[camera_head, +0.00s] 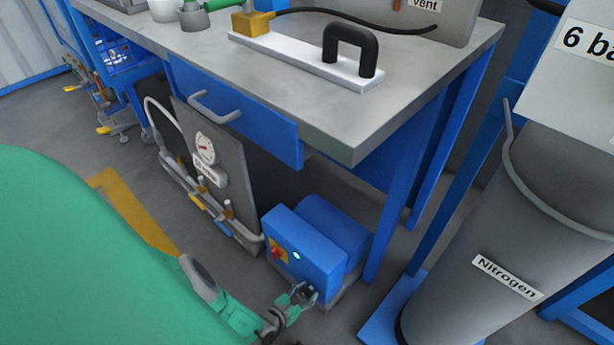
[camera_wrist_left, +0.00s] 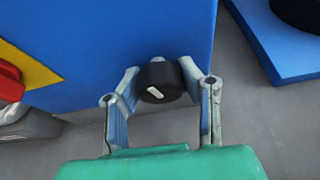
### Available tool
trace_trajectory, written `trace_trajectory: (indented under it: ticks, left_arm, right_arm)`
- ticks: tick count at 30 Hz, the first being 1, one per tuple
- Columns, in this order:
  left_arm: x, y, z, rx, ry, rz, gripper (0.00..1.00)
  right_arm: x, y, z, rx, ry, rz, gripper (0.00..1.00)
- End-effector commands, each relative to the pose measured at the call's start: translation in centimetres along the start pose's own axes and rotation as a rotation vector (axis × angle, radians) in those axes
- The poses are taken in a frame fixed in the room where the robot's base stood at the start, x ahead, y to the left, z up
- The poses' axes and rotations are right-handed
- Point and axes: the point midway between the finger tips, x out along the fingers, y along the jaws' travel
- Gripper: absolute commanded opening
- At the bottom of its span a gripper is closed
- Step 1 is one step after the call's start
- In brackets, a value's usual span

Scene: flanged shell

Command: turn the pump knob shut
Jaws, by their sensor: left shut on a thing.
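The blue pump (camera_head: 307,250) sits on the floor under the bench, with its front face towards me. In the left wrist view, a black pump knob (camera_wrist_left: 161,86) with a white mark stands low on the blue face. The white mark is tilted. My left gripper (camera_head: 298,294) is at the lower right corner of the pump's face. In the left wrist view its two fingers stand on either side of the knob, and it is shut on the knob. In the head view the fingers largely hide the knob. My right gripper is not in view.
A red switch (camera_head: 277,253) on a yellow plate and a lit green lamp (camera_head: 296,254) are on the pump's face. A gauge panel (camera_head: 229,165) stands left of the pump. A bench leg (camera_head: 398,190) and a grey nitrogen cylinder (camera_head: 470,255) stand to the right.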

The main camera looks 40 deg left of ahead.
Motion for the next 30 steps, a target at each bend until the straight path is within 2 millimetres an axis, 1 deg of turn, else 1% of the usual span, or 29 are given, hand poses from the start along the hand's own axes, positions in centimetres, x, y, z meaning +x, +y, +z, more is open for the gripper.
trace_trajectory:
  ticks: [6,12,29,30]
  left_arm:
    - [-0.17,0.04,-0.22,0.123,0.004,0.052,0.03]
    - [-0.20,0.04,-0.28,0.188,0.004,0.079,0.03]
    - [-0.22,0.01,-0.32,0.218,0.005,0.089,0.03]
    - [-0.23,0.00,-0.33,0.218,0.005,0.089,0.35]
  right_arm:
    - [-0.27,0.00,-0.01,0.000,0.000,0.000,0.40]
    - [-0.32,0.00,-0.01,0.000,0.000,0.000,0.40]
    - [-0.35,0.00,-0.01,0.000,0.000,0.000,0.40]
    - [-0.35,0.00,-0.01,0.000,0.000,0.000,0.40]
